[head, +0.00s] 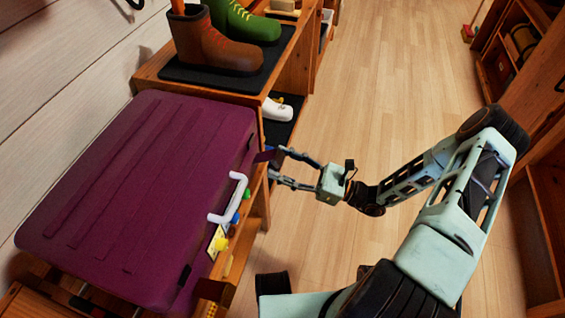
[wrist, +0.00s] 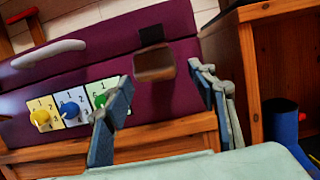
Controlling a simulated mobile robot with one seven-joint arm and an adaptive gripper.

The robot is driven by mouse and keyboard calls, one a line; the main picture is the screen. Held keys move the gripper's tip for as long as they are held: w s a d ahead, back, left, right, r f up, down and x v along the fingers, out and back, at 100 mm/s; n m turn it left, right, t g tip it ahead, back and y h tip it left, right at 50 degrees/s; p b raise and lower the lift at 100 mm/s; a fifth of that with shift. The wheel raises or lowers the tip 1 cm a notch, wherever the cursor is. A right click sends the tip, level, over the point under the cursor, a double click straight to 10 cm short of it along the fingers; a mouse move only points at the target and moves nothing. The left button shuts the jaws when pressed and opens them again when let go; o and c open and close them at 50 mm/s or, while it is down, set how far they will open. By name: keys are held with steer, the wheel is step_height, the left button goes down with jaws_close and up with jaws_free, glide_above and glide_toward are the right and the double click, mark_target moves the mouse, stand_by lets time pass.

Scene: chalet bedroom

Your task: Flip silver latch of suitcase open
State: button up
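The closed purple suitcase (head: 140,195) lies flat with its white handle (head: 228,198) on the front side. In the wrist view the suitcase (wrist: 185,20) shows a shiny latch plate (wrist: 154,64), reflecting brown, below a dark patch (wrist: 151,34) at the lid seam. The plate seems to stand out from the front face; its exact angle is unclear. My gripper (head: 274,167) is at the suitcase's far front corner. In the wrist view my gripper (wrist: 160,78) is open, with a finger on each side of the latch plate. I cannot tell whether either finger touches it.
Yellow (wrist: 40,118), blue (wrist: 70,109) and green (wrist: 101,100) number dials sit left of the latch. A wooden shelf (head: 150,77) with boots (head: 215,45) stands beyond the suitcase. A blue boot (wrist: 282,125) is at the right. The wooden floor (head: 390,70) is open.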

steer(key=shift+r, duration=0.1)
steer(key=v, duration=1.2)
